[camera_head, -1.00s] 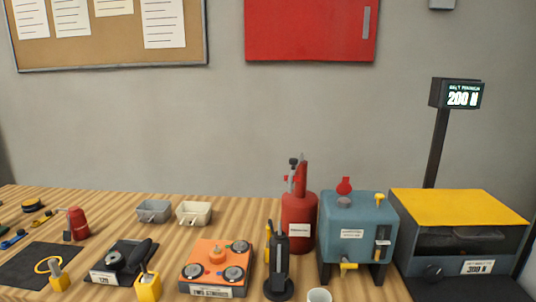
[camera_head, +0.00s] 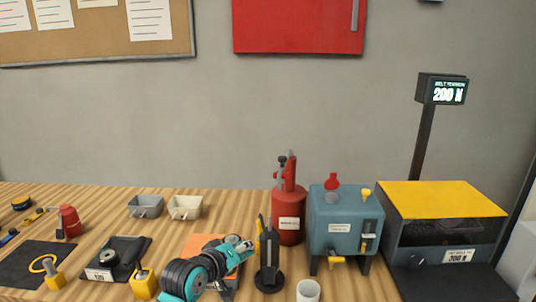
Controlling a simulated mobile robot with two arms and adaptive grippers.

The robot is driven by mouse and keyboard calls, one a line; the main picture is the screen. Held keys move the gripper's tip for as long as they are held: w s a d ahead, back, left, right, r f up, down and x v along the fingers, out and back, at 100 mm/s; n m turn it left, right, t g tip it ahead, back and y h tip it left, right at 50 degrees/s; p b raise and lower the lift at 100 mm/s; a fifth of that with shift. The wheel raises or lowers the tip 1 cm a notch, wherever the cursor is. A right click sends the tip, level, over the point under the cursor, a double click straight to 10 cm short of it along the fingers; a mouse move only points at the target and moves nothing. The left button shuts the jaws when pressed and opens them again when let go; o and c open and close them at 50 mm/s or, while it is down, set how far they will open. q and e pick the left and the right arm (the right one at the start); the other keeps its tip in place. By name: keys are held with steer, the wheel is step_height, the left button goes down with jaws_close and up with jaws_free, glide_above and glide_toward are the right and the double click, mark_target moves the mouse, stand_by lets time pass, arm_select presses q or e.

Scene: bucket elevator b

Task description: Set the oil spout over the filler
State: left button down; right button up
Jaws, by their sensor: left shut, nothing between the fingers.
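A red canister (camera_head: 287,218) with a white label stands upright, with a red and dark spout-like top (camera_head: 284,172). To its right is the blue-grey tank (camera_head: 340,219) on dark legs. A grey filler neck (camera_head: 331,197) sits on the tank's top, with a red cap (camera_head: 332,181) raised above it. The canister's spout is left of the filler and apart from it. My left gripper (camera_head: 246,244) is shut and empty, above the orange box and left of a black upright tool. My right gripper is not in view.
The black tool (camera_head: 267,253) on a round base stands in front of the canister. A white cup (camera_head: 308,291) is at the front. My left arm partly covers the orange box (camera_head: 197,245). A yellow-topped machine (camera_head: 440,200) stands at right; two small bins (camera_head: 185,208) are at back left.

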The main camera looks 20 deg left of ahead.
arm_select(q)
steer(key=w+a+r+n+t, duration=0.2)
steer(key=w+r+n, duration=0.1)
steer(key=r, duration=0.6)
steer(key=w+a+r+n+t, duration=0.2)
steer(key=w+r, duration=0.4)
steer(key=r, duration=0.4)
steer(key=shift+a+n+t+h, duration=0.25)
steer(key=shift+n+t+h, duration=0.05)
steer(key=shift+n+t, duration=0.2)
steer(key=shift+w, duration=0.1)
steer(key=w+d+p, duration=0.2)
steer(key=w+p, duration=0.1)
steer(key=w, duration=0.7)
steer(key=s+d+p, duration=0.2)
steer(key=d, duration=0.1)
steer(key=shift+s+d+f, duration=0.1)
steer(key=shift+d, duration=0.05)
